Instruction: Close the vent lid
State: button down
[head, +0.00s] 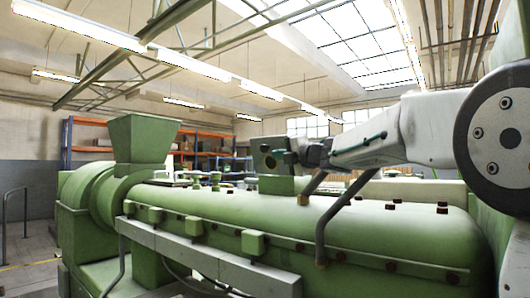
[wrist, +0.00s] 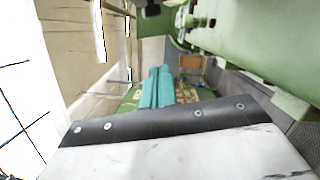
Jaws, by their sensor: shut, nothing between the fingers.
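The vent lid (head: 268,156) is a green square plate with a dark round hole. In the head view it stands upright, in the raised position, above a green block (head: 284,185) on top of the extruder barrel. My gripper (head: 288,158) is dark and comes in from the right, level with the lid. Its tip overlaps the lid's right edge in the picture; I cannot tell whether they touch. It is shut and holds nothing. The wrist view does not clearly show the lid.
The long green barrel (head: 210,205) carries a hopper (head: 143,140) at its left end. Bent dark pipes (head: 334,215) and several bolts stand on top, below my arm. Orange shelving (head: 90,135) is far behind. The wrist view shows teal bars (wrist: 156,88), unclear what.

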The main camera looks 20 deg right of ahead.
aim_at(268, 157)
jog(key=w+a+r, duration=0.1)
jog(key=w, duration=1)
jog(key=shift+w+r, duration=0.15)
jog(key=shift+r, duration=0.25)
